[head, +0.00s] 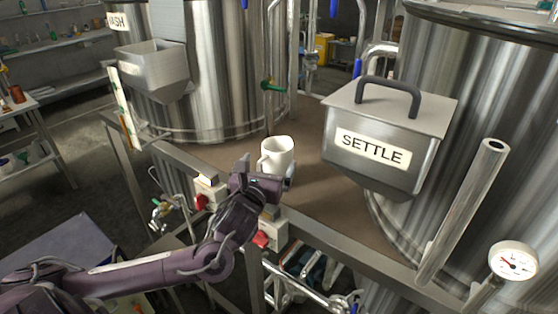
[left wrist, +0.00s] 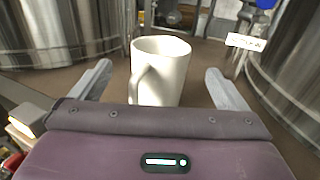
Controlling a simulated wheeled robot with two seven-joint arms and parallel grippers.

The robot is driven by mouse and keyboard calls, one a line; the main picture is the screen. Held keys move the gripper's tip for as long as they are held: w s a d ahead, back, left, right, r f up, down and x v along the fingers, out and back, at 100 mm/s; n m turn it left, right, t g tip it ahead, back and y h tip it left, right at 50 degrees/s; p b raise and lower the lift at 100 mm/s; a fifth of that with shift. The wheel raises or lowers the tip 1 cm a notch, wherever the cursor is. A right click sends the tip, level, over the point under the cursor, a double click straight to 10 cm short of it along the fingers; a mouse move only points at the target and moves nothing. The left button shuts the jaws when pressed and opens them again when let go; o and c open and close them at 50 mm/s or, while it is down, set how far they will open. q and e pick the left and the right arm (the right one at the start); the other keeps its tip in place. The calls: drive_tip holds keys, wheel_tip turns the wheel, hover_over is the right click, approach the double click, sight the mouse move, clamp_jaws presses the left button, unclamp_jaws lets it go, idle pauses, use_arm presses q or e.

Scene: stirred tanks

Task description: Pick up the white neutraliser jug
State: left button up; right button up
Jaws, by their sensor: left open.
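The white jug (head: 278,154) stands upright on the brown deck between the two steel tanks, near the deck's front edge. Its handle is on its left side in the head view. In the left wrist view the jug (left wrist: 160,70) stands between the two grey fingers, its handle at the left and towards me. My left gripper (left wrist: 165,92) is open, with a finger on each side of the jug and gaps showing on both sides. In the head view my left gripper (head: 262,172) is at the jug's near side and hides its lower left part. My right gripper is not in view.
A steel hopper labelled SETTLE (head: 372,151) hangs on the right tank, right of the jug. Another open hopper (head: 152,68) is on the left tank. A gauge (head: 513,261) is at right.

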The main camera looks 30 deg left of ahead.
sight(273, 153)
use_arm(q)
drive_tip(key=shift+w+a+r+p, duration=0.15)
drive_tip(key=shift+w+r+p, duration=0.2)
drive_tip(key=shift+w+p, duration=0.2)
drive_tip(key=shift+w+a+r+p, duration=0.15)
drive_tip(key=shift+w+r+p, duration=0.2)
drive_tip(key=shift+w, duration=0.2)
drive_tip(key=x, duration=0.2)
drive_tip(key=p+x, duration=0.1)
drive_tip(key=shift+w+a+f, duration=0.1)
drive_tip(key=shift+w+f, duration=0.25)
drive_tip(key=shift+w, duration=0.05)
drive_tip(key=shift+s, duration=0.1)
drive_tip(key=c, duration=1.9)
drive_tip(key=shift+o, duration=0.2)
drive_tip(key=shift+r, duration=0.1)
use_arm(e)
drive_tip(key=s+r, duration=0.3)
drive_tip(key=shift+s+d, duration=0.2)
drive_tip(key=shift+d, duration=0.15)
